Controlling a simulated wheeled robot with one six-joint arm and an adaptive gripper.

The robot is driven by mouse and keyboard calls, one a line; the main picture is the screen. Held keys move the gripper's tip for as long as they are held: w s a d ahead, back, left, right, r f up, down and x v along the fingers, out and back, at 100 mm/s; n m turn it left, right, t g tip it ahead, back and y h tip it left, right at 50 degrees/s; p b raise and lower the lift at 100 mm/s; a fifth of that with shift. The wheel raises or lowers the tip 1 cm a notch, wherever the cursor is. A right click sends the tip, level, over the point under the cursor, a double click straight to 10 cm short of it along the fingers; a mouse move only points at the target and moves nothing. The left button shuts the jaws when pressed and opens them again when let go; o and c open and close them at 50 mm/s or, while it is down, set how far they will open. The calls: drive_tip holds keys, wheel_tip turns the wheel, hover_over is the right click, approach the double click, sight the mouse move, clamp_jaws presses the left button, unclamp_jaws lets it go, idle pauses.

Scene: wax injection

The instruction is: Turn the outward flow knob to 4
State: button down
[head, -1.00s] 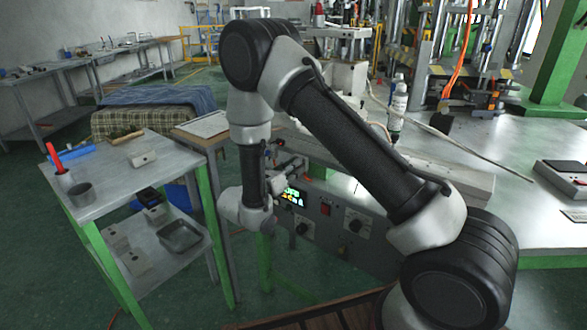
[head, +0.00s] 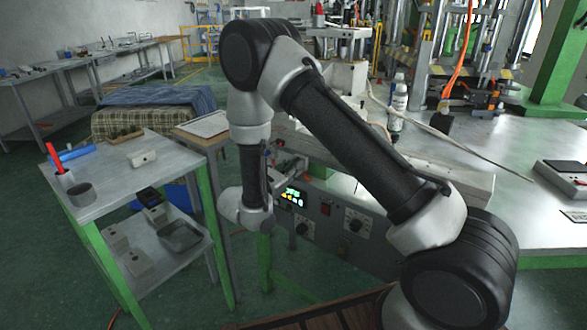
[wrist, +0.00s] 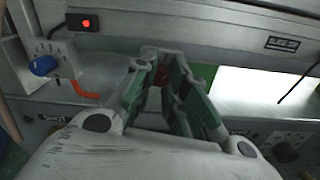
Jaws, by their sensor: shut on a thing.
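My gripper (wrist: 160,75) shows in the wrist view with its two fingers drawn close together against the machine. It is shut on a small part that the fingers almost wholly hide; from its place I take it to be the outward flow knob, but its pointer and scale cannot be read. In the head view my arm covers most of the gripper, which is beside the machine just above the control panel (head: 338,248). A blue knob (wrist: 43,65) on a pale plate stands apart at the left of the wrist view.
A red-lit switch (wrist: 85,23) is near the blue knob. The panel carries a lit display (head: 292,196), a red button (head: 326,209) and dials (head: 355,225). A grey side table (head: 115,165) with small parts stands left; green floor lies between.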

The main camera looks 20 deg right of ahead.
idle(0.3)
drive_tip(key=c, duration=1.4)
unclamp_jaws()
drive_tip(key=v, duration=1.2)
